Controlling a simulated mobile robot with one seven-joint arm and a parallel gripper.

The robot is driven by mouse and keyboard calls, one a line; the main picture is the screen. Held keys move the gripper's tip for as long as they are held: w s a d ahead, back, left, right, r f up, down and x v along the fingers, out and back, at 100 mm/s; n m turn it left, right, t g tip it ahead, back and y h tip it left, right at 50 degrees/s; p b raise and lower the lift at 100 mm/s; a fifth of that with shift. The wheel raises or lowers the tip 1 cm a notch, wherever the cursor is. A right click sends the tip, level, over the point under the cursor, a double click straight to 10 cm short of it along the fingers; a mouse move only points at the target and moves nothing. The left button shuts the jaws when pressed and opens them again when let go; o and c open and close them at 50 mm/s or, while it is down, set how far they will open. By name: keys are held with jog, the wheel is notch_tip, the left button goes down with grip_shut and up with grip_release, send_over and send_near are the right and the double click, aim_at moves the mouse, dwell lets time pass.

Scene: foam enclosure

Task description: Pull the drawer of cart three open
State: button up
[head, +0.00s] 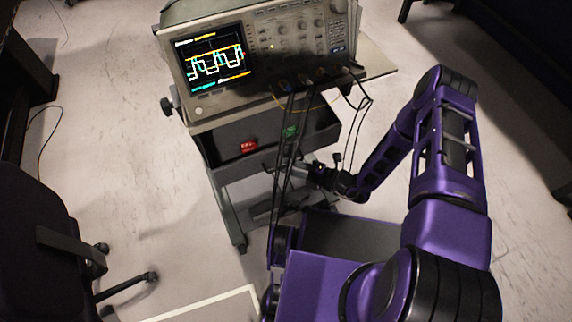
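A cart (372,58) with an oscilloscope on its top stands in the upper middle of the head view. No number can be read on it. Its dark drawer (222,150) is pulled out below the top, and its inside shows. A red item (248,146) and a green item (291,131) lie in it. My gripper (312,172) is at the drawer's front, right of its middle. Dark cables hang in front of it, and the fingers are too small and dark to tell open from shut. Whether it touches the drawer handle cannot be told.
The oscilloscope (275,45) has cables hanging from its front across the drawer. A black office chair (45,240) stands at lower left. Dark furniture lines the left edge and upper right corner.

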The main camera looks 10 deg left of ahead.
grip_shut()
dwell(1.4)
